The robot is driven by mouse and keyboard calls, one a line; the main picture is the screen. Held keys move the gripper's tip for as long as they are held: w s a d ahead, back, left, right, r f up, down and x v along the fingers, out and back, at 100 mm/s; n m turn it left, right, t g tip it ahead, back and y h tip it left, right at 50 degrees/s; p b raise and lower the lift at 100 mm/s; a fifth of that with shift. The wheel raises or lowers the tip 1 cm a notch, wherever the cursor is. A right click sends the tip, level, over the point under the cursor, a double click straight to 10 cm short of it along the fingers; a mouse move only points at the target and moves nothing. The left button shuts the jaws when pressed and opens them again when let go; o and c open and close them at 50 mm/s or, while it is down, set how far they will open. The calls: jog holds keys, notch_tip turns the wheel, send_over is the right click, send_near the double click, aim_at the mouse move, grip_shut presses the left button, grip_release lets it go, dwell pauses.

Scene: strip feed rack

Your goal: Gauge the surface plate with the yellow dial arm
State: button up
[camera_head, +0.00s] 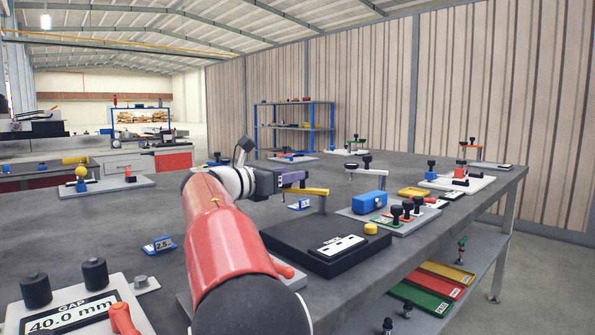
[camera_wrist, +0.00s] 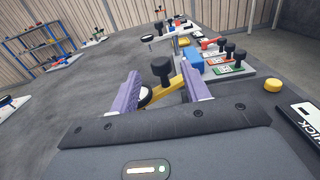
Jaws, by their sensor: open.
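The yellow dial arm (camera_head: 311,191) reaches out from a post over the black surface plate (camera_head: 292,240). In the wrist view the yellow dial arm (camera_wrist: 177,83) carries a black knob (camera_wrist: 162,68) and a round dial, partly hidden by the left jaw. My gripper (camera_head: 297,181) is open at the arm, its purple jaws (camera_wrist: 162,88) on either side of the arm and knob in the picture. I cannot tell whether they touch it. The plate bears a white-faced readout (camera_head: 338,246), angled and unreadable, and a yellow button (camera_head: 370,228).
A fixture with a blue block (camera_head: 369,202) and several black knobs stands just right of the plate. A GAP readout (camera_head: 72,316) reading 40.0 mm is at the front left. A small blue tag (camera_head: 159,245) lies on the table. Bare grey tabletop (camera_head: 90,225) lies to the left.

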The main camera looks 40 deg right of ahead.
aim_at(301, 187)
jog(key=d, duration=0.5)
jog(key=shift+w+d, duration=0.15)
jog(key=shift+d, duration=0.05)
grip_shut()
